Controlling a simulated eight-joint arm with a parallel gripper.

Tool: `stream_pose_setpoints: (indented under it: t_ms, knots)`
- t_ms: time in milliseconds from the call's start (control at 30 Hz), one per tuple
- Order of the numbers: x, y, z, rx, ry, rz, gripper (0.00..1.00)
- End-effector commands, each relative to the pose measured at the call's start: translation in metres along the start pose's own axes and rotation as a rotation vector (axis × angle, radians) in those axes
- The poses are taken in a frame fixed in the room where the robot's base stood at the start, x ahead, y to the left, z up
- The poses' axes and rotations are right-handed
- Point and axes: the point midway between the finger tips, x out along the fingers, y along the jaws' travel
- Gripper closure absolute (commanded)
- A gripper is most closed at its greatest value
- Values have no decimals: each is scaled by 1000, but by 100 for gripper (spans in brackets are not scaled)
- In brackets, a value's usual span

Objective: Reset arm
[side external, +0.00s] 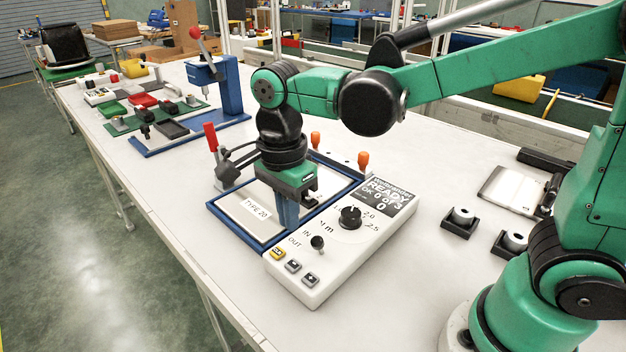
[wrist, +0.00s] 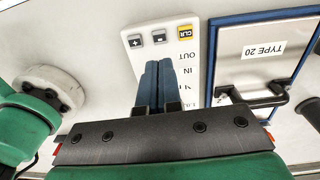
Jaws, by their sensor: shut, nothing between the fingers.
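My gripper (side external: 288,222) hangs from my green arm and points down over the console in the side external view. In the wrist view, the two blue fingers of my gripper (wrist: 158,64) lie together with nothing between them. They overlap the white control panel (wrist: 132,54), covering part of its face. The panel (side external: 318,285) has a dark knob (side external: 350,217), a small toggle (side external: 318,243), several buttons and a display reading READY. I cannot tell the exact gap between the fingertips and the panel.
A blue-framed plate labelled TYPE 20 (side external: 255,209) lies beside the panel, with a red-handled clamp (side external: 212,140) at its edge. A blue press (side external: 215,85) stands farther back. Two small black holders (side external: 461,222) (side external: 512,243) sit at right. The table between is clear.

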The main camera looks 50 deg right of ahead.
Motion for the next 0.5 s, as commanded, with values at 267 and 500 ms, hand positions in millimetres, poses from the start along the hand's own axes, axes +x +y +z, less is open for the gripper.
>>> stream_pose_setpoints:
  t_ms: [267, 500]
  knots:
    - [-3, 2, -6, -81, -9, -34, 100]
    - [-13, 13, -42, -639, 39, -277, 100]
